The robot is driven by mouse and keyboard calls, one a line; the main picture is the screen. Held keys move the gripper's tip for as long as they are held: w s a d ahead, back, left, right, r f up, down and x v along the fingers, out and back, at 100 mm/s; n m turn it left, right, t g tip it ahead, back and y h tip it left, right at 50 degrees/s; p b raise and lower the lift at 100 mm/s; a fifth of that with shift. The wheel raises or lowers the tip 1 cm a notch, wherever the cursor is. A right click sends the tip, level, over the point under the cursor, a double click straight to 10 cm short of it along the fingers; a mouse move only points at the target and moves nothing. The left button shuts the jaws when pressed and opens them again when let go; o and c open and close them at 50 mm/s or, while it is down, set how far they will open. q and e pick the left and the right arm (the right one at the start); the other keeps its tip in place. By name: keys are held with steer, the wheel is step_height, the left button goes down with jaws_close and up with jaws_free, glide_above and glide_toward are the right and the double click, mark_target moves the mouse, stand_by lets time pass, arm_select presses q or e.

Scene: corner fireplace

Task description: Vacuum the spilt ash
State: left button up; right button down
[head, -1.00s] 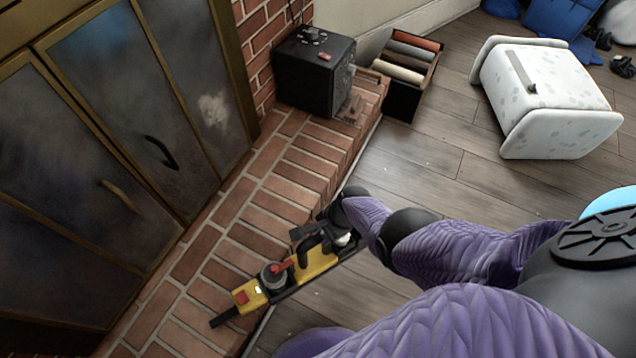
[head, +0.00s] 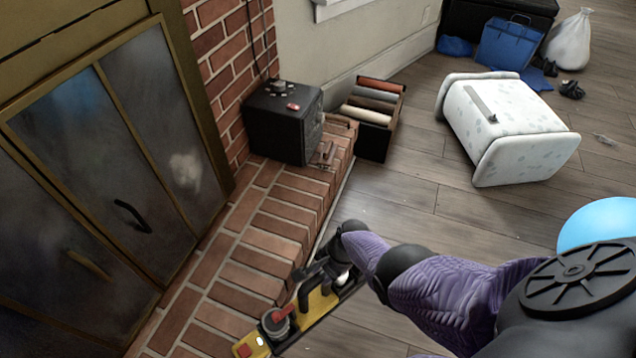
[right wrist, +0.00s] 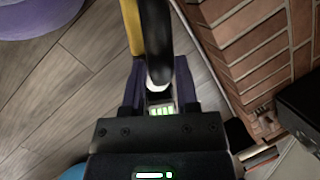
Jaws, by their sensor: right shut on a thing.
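A yellow and black hand-held vacuum (head: 318,303) with a red part on top hangs over the edge of the brick hearth at the bottom of the head view. My right gripper (head: 328,270) is shut on its black handle. In the right wrist view the handle stands between the fingers (right wrist: 158,88), with the yellow body (right wrist: 131,25) beyond. The vacuum's front end reaches the bottom edge of the head view. I cannot make out a clear ash pile; only faint pale specks (head: 372,211) show on the floor. My left gripper is not in view.
The brick hearth (head: 262,232) runs along the glass fireplace doors (head: 150,110). A black box (head: 284,125) stands on it, beside a crate of rolls (head: 375,140). A white stool (head: 508,130) lies on the wood floor. A blue bin (head: 508,45) and white bag (head: 570,40) are behind.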

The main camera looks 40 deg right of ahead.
steer(key=shift+w+d, duration=0.1)
steer(key=shift+d, duration=0.15)
steer(key=shift+d+r, duration=0.1)
steer(key=shift+r, duration=0.15)
steer(key=shift+r+p, duration=2.9)
steer(key=shift+r, duration=0.25)
